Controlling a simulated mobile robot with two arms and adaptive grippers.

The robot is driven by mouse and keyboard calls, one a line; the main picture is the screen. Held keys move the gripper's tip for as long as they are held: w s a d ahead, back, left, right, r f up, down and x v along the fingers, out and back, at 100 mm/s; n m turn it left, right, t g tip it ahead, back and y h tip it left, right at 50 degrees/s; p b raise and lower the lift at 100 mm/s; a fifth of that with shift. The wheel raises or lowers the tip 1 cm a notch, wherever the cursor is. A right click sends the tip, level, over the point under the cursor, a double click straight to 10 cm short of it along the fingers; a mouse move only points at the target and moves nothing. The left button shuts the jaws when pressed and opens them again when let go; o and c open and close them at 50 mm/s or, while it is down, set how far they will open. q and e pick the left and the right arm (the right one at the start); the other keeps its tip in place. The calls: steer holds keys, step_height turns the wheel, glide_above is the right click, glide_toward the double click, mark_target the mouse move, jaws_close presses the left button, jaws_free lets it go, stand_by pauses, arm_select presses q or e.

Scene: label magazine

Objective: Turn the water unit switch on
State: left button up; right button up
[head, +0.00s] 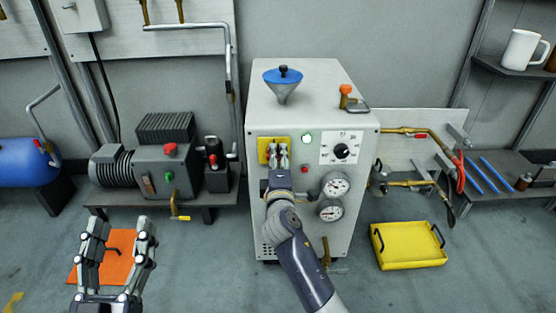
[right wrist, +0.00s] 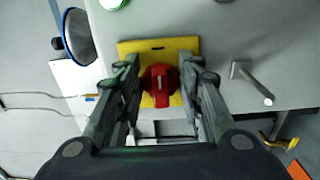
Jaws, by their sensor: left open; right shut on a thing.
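The water unit is a white cabinet (head: 300,105) in the middle of the head view. A red switch knob (right wrist: 160,85) sits on a yellow plate (right wrist: 157,48) on its front. My right gripper (right wrist: 160,72) has its fingers on either side of the red knob and is shut on it. In the head view my right gripper (head: 278,155) partly covers the yellow plate (head: 263,150) and the knob. A green lamp (head: 307,139) glows right of the plate. My left gripper (head: 120,224) is open and empty at lower left, away from the cabinet.
A blue funnel (head: 283,78) and an orange-topped valve (head: 346,92) stand on top of the cabinet. Gauges (head: 332,187) and a black dial (head: 341,151) are on its front.

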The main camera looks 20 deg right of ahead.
stand_by(0.4)
steer(key=o, duration=0.9)
steer(key=shift+o, duration=0.2)
steer(key=v, duration=1.2)
